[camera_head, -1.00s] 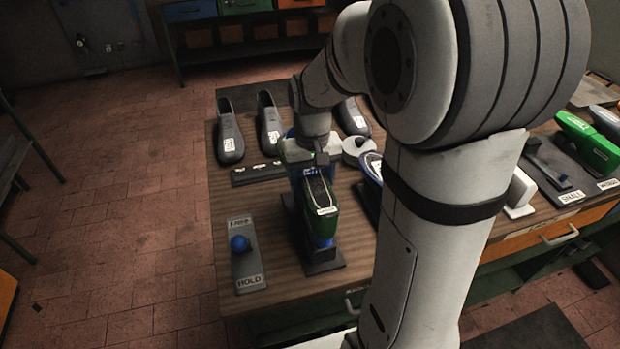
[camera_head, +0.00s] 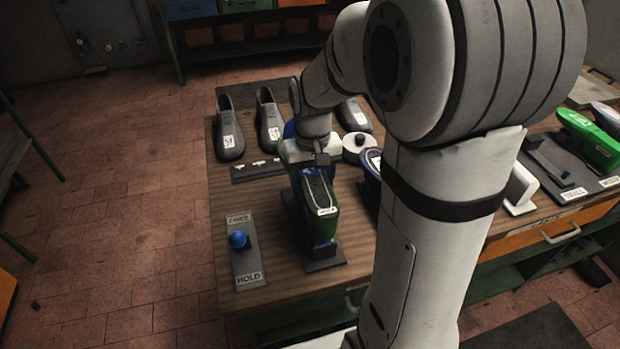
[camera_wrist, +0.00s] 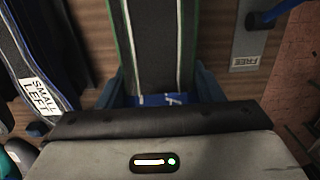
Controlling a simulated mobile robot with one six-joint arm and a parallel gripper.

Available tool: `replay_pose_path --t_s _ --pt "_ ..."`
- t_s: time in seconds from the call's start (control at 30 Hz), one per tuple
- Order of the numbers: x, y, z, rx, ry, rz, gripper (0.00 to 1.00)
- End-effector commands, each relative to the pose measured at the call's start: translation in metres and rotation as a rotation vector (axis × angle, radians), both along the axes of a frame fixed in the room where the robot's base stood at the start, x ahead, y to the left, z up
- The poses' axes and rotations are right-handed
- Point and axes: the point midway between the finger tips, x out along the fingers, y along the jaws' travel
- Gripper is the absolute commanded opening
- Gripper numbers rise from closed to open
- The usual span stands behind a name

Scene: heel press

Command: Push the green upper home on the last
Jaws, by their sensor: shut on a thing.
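The green upper (camera_head: 322,222) sits over the last on a dark stand (camera_head: 326,264) at the front of the bench. Its grey top strip with light edges also shows in the wrist view (camera_wrist: 155,45). My gripper (camera_head: 312,166) is at the far end of the upper. In the wrist view, its blue fingers (camera_wrist: 162,88) lie on both sides of the upper, shut on it. A blue surface with white marks (camera_wrist: 155,99) shows at the near end of the strip. The last is mostly hidden under the upper.
A plate marked FREE and HOLD (camera_head: 247,262) with a blue-knobbed lever (camera_head: 238,240) lies left of the stand. Grey shoe forms (camera_head: 229,138) stand at the back. A blue piece labelled SMALL LEFT (camera_wrist: 38,95) lies beside the upper. A green shoe (camera_head: 590,142) stands far right.

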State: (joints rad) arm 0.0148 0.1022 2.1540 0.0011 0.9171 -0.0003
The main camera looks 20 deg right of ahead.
Motion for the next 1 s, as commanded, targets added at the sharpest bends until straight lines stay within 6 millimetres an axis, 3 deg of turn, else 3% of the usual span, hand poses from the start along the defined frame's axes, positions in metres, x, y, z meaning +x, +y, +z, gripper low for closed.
replay_pose_path --t_s 0.87,0.9,1.0 --pt "0.002 -0.001 -0.013 -0.002 -0.005 0.002 0.29" --pt "0.002 -0.001 -0.013 -0.001 -0.005 0.002 0.62" --pt "0.001 -0.001 -0.013 -0.001 -0.004 0.002 0.70"
